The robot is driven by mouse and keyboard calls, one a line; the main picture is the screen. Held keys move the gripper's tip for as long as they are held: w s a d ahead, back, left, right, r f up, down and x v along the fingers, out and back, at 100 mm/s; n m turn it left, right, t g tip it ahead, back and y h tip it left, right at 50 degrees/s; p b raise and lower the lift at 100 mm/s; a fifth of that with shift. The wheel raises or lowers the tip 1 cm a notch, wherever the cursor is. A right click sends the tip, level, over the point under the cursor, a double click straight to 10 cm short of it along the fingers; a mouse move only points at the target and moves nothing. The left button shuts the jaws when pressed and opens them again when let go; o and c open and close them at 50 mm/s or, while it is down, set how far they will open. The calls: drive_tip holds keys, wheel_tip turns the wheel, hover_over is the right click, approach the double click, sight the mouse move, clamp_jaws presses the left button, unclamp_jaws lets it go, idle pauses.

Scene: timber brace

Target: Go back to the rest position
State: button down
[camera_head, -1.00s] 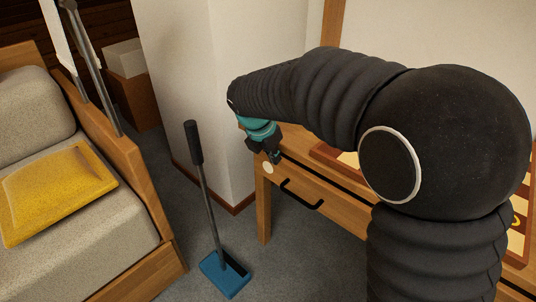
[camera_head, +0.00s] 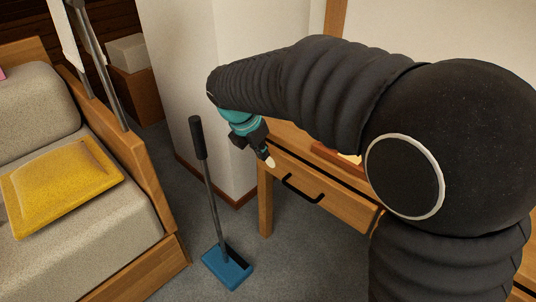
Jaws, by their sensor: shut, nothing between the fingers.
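My gripper (camera_head: 268,161) hangs at the end of my black arm, below a teal wrist. It is small in the picture and shut, with no object seen between its fingers. It is in front of the left end of a wooden desk (camera_head: 264,202) with a drawer and a black handle (camera_head: 301,190). A small pale tip shows at the lower end of the gripper. My arm covers much of the desk top.
A blue-based tool with a dark upright handle (camera_head: 226,267) stands on the grey carpet, left of the desk. A sofa (camera_head: 85,215) with a yellow cushion (camera_head: 62,185) is at the left. A white wall corner (camera_head: 200,100) rises behind.

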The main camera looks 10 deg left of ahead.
drive_tip(key=v, duration=0.6)
drive_tip(key=s+d+f+m+g+y, duration=0.15)
drive_tip(key=s+d+f+m, duration=0.4)
drive_tip(key=m, duration=0.95)
drive_tip(key=s+d+r+m+t, duration=0.1)
drive_tip(key=s+d+r+m, duration=0.1)
drive_tip(key=s+d+m, duration=0.5)
drive_tip(key=s+d+r+m+t, duration=0.2)
drive_tip(key=s+d+m, duration=0.5)
drive_tip(key=d, duration=1)
drive_tip(key=shift+m+y, duration=0.3)
drive_tip(key=shift+y, duration=0.15)
drive_tip(key=shift+r, duration=0.1)
